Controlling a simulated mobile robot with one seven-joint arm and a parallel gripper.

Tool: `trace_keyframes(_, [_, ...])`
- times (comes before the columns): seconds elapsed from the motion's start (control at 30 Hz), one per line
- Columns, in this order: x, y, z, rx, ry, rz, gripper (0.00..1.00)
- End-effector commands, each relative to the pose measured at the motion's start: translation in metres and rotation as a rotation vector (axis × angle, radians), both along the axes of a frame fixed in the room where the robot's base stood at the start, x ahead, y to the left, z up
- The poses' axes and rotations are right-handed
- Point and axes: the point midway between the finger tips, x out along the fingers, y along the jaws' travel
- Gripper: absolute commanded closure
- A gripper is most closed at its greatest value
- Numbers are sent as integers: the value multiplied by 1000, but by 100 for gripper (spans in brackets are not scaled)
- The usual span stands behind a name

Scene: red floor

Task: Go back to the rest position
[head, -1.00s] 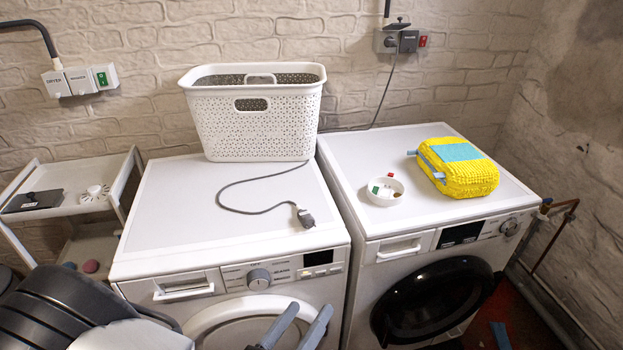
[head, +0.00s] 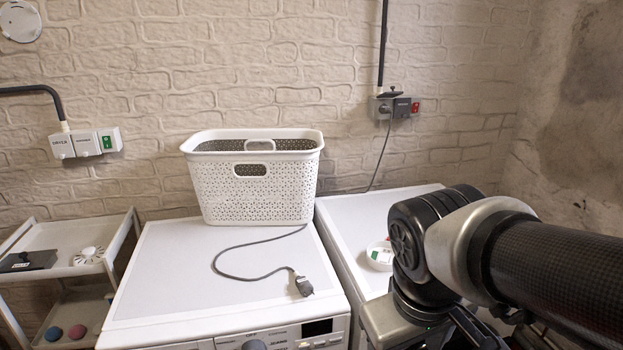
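My arm (head: 545,265) fills the right side of the head view, and a dark joint (head: 425,240) of it stands in front of the right-hand machine. My gripper's fingers do not show, so I cannot see whether they are open or holding anything. The arm hides much of the right-hand machine's top (head: 350,225).
A white basket (head: 255,190) stands at the back of the left washing machine (head: 150,280), with a grey cable and plug (head: 303,286) in front. A small white dish (head: 380,256) is beside my arm. A white shelf (head: 60,265) stands left. Sockets (head: 85,143) are on the wall.

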Motion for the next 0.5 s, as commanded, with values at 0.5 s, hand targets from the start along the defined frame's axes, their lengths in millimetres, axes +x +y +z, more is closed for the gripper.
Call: trace_keyframes(0.5, [1,-8,109,207,-270,-269,37])
